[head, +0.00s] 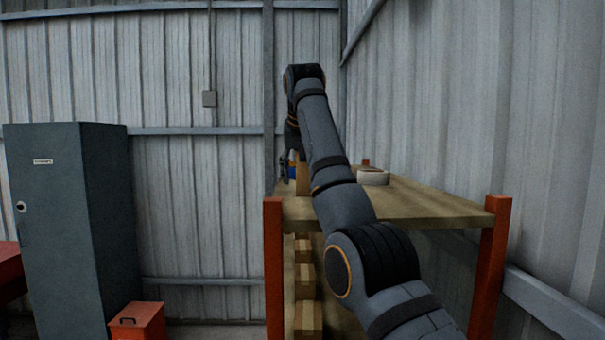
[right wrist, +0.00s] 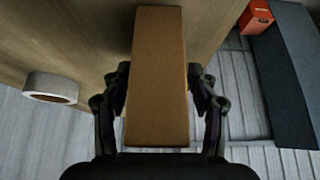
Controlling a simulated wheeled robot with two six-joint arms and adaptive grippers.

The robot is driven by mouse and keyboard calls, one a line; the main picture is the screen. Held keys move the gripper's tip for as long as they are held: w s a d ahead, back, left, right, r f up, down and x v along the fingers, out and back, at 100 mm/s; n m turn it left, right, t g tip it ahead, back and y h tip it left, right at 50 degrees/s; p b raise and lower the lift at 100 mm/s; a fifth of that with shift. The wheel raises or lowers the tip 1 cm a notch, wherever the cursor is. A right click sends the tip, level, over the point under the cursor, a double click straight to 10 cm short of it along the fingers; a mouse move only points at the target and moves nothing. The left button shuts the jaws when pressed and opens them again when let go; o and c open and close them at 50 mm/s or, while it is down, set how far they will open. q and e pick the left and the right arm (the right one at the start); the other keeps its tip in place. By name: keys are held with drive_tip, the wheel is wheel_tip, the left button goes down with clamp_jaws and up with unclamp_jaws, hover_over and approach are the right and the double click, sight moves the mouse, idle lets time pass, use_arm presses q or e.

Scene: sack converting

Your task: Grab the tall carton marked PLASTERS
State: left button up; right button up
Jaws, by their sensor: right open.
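A tall plain tan carton (right wrist: 158,40) fills the middle of the right wrist view. No lettering is readable on the face that shows. In the head view a narrow tan strip of it (head: 302,178) shows on the shelf's far left part, mostly hidden by my right arm. My right gripper (right wrist: 158,80) is open, with one finger on each side of the carton. I cannot tell whether the fingers touch it. In the head view the right gripper (head: 285,163) is small and partly hidden behind the arm. My left gripper is in neither view.
The carton stands on a wooden shelf top (head: 420,203) with orange posts. A pale tape roll (head: 373,177) lies right of my arm. A grey cabinet (head: 75,220) and red box (head: 138,322) are at left.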

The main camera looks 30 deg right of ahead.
drive_tip(key=shift+w+d+f, duration=0.15)
drive_tip(key=shift+d+f, duration=0.05)
drive_tip(key=shift+s+a+r, duration=0.1)
drive_tip(key=shift+s, duration=0.1)
drive_tip(key=c, duration=0.5)
drive_tip(key=shift+w, duration=0.1)
drive_tip(key=c, duration=0.7)
drive_tip(key=shift+c, duration=0.2)
wheel_tip(320, 180, up, 3)
drive_tip(key=shift+r+p, duration=0.1)
drive_tip(key=shift+p, duration=0.8)
drive_tip(key=s+a+r, duration=0.8)
drive_tip(key=a+r, duration=0.1)
drive_tip(key=a, duration=0.2)
drive_tip(key=shift+s+r+p, duration=0.25)
drive_tip(key=shift+r+p, duration=0.15)
drive_tip(key=shift+p, duration=0.05)
drive_tip(key=shift+a, duration=0.1)
